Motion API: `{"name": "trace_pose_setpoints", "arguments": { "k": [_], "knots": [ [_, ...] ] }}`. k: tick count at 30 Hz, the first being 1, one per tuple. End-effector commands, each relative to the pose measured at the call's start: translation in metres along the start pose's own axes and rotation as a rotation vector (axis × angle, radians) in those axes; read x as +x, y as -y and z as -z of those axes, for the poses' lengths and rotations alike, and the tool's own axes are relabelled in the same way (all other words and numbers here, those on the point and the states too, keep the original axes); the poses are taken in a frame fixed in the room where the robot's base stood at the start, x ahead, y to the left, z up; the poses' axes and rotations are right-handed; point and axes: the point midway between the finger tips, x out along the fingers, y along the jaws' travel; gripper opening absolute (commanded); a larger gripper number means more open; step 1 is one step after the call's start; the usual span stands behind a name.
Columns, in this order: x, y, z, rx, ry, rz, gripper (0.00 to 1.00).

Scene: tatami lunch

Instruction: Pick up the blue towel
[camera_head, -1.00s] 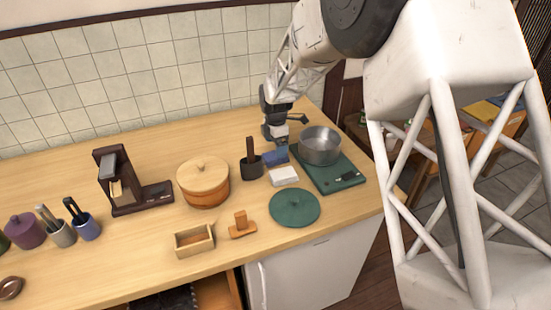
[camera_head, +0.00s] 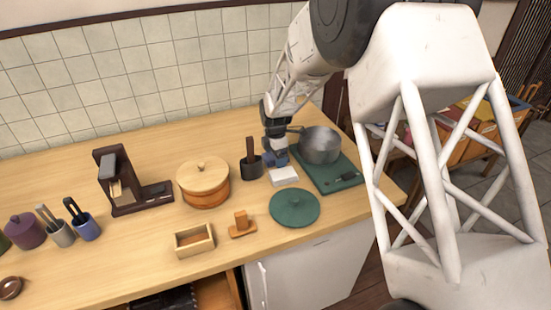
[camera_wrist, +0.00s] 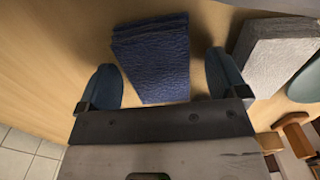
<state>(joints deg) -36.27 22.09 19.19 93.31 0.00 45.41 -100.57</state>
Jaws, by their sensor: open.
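The blue towel (camera_wrist: 152,57) lies folded on the wooden counter. In the wrist view it sits between and just beyond the fingertips of my gripper (camera_wrist: 165,80). The gripper is open, with one blue finger on each side, and nothing is held. In the head view my gripper (camera_head: 276,158) is low over the counter, and the towel is mostly hidden behind it. How high the fingertips are above the towel is hard to tell.
A folded white towel (camera_head: 284,176) lies close in front of the gripper. A metal pot (camera_head: 321,146) on a green board (camera_head: 322,180) stands to the right. A green lid (camera_head: 294,208) lies in front.

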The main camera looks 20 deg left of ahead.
Motion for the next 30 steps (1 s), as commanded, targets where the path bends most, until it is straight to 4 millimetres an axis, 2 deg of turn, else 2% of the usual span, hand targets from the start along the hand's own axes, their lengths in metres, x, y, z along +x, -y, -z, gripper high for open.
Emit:
{"name": "trace_pose_setpoints", "arguments": {
  "k": [6, 7, 17, 30],
  "knots": [
    [0.0000, 0.0000, 0.0000, 0.000, 0.000, 0.000, 0.92],
    [-0.0001, 0.0000, 0.0000, 0.000, 0.000, 0.000, 0.88],
    [-0.0001, 0.0000, 0.0000, 0.000, 0.000, 0.000, 0.39],
    [-0.0060, -0.0002, 0.0000, 0.000, 0.000, -0.001, 0.38]
  ]
}}
